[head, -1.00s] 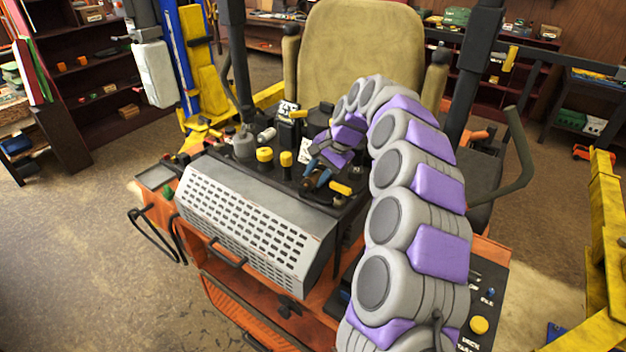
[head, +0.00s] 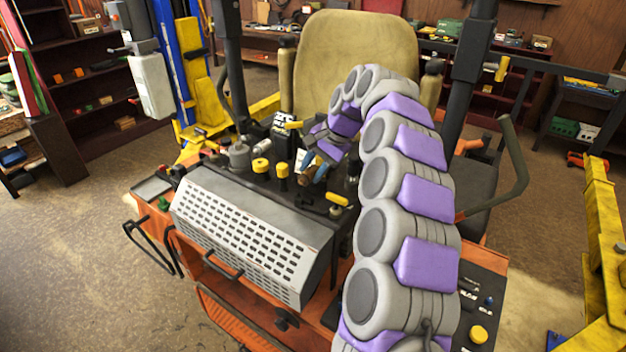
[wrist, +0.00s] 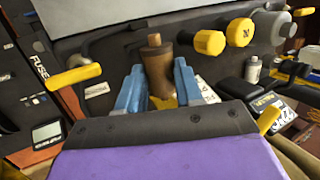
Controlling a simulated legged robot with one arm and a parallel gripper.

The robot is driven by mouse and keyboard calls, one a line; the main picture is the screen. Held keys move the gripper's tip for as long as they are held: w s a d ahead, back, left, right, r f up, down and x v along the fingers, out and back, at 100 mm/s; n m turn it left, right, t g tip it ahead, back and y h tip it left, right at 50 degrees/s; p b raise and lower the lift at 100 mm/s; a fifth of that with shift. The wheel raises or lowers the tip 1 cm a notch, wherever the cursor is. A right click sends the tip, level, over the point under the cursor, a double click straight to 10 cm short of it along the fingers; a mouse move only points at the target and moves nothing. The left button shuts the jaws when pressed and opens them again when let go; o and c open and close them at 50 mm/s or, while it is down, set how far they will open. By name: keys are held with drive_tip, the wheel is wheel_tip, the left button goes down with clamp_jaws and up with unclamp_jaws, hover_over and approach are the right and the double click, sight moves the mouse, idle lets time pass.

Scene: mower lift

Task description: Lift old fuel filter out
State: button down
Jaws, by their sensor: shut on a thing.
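The old fuel filter (wrist: 158,70) is a brown cylinder with a narrower end, seen in the wrist view between the blue fingertips of my gripper (wrist: 156,92). My gripper is shut on it. In the head view my gripper (head: 314,170) is over the black engine deck (head: 262,187) of the orange mower, right of the yellow caps, and the brown filter (head: 320,174) shows partly between the fingers. The filter looks raised above the deck. Its lower end is partly hidden, so I cannot tell exactly how far it is clear.
Two yellow caps (wrist: 208,42) stand close by, with a grey canister (head: 239,157) to their left. A yellow-handled lever (wrist: 75,80) is near the gripper. The perforated grey hood (head: 250,240) lies in front, and the tan seat (head: 355,60) stands behind.

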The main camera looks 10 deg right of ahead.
sight(314, 171)
wheel_tip(314, 171, up, 7)
wheel_tip(314, 171, up, 6)
drive_tip(key=p, duration=0.4)
drive_tip(key=shift+f+p, duration=0.1)
drive_tip(key=shift+p, duration=0.2)
